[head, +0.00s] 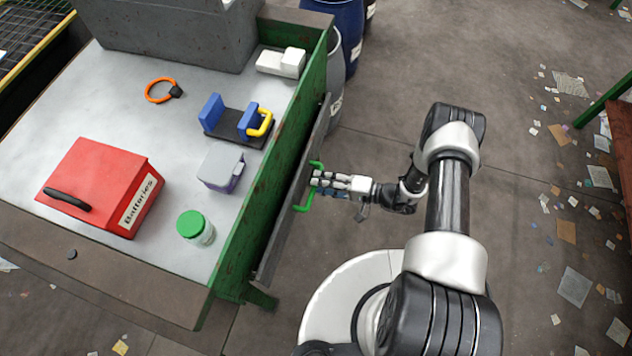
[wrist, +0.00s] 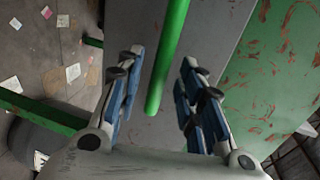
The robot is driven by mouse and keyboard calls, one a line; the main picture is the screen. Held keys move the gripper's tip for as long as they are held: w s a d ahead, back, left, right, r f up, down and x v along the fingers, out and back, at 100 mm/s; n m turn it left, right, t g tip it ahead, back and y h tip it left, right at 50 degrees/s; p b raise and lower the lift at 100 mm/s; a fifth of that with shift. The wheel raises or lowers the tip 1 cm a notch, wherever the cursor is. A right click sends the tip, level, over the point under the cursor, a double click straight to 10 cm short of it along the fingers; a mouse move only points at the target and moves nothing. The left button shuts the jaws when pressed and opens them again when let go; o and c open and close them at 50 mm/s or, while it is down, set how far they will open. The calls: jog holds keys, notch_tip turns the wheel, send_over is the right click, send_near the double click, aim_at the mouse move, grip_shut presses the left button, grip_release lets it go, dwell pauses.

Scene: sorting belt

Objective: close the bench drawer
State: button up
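The bench drawer's long grey front (head: 276,250) runs along the bench's green right side. It stands a little out from that side; I cannot tell how far. Its green handle (head: 303,208) sticks out towards my arm, and its middle is partly hidden by my fingers. My gripper (head: 316,181) is at the handle, reaching in from the right. In the wrist view my gripper (wrist: 162,62) has its fingers spread, with the green handle bar (wrist: 168,55) between them and gaps on both sides. The grey drawer front (wrist: 213,45) lies beyond the fingertips.
On the bench top (head: 120,90) are a red batteries box (head: 95,180), a green-lidded jar (head: 203,236), a grey container (head: 222,170), a blue clamp-like fixture (head: 225,120) and an orange ring (head: 158,91). Barrels (head: 340,30) stand behind. The floor right of my arm has scattered paper.

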jog(key=shift+x, duration=1.25)
jog(key=shift+c, duration=0.5)
grip_shut()
